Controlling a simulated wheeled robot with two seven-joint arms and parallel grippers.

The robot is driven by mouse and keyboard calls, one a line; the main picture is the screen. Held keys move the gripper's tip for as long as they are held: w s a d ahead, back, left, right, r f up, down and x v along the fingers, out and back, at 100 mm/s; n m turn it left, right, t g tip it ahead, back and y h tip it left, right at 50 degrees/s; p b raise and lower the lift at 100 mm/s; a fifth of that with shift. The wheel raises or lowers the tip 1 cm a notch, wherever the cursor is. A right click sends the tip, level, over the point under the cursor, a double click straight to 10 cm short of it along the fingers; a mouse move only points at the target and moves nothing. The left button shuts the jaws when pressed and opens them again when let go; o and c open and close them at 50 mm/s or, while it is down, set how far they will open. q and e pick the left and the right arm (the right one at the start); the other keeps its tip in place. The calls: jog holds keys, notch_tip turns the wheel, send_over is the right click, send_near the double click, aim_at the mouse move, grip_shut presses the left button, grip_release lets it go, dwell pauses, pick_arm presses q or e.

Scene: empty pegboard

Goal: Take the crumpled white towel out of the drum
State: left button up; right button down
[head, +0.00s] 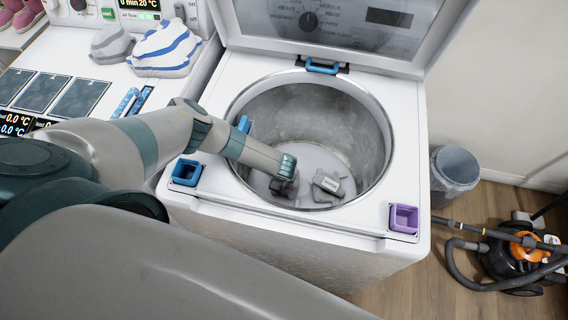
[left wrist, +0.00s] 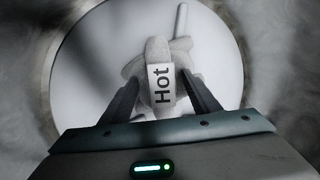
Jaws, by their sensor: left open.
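My left gripper (head: 283,187) reaches down into the drum (head: 345,115) of the open top-loading washer. Its fingers are apart; in the left wrist view the left gripper (left wrist: 162,104) has one finger on each side of a crumpled whitish-grey bundle (left wrist: 157,50) with a "Hot" label. A grey lump (head: 330,184) with a pale label lies on the drum floor just right of the gripper in the head view. I cannot tell whether the fingers touch the bundle. My right gripper is not in view.
The round drum rim (head: 388,140) surrounds my left arm. The raised lid (head: 340,25) stands behind. A bin (head: 455,170) and a vacuum cleaner (head: 515,258) stand at right.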

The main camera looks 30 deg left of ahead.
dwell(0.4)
pick_arm(q)
jog(key=shift+f, duration=0.1)
jog(key=c, duration=1.4)
jog(key=shift+o, duration=0.2)
jog(key=shift+w+r, duration=0.1)
jog(key=shift+r, duration=0.3)
grip_shut()
jog(key=shift+r, duration=0.25)
notch_tip(320, 180, up, 3)
jog(key=shift+r, duration=0.1)
jog(key=w+d+r+b, duration=0.2)
jog(key=d+r, duration=0.5)
jog(key=d, duration=0.4)
jog(key=shift+w+d+b, duration=0.2)
jog(key=shift+w+b, duration=0.2)
jog(key=shift+b, duration=0.25)
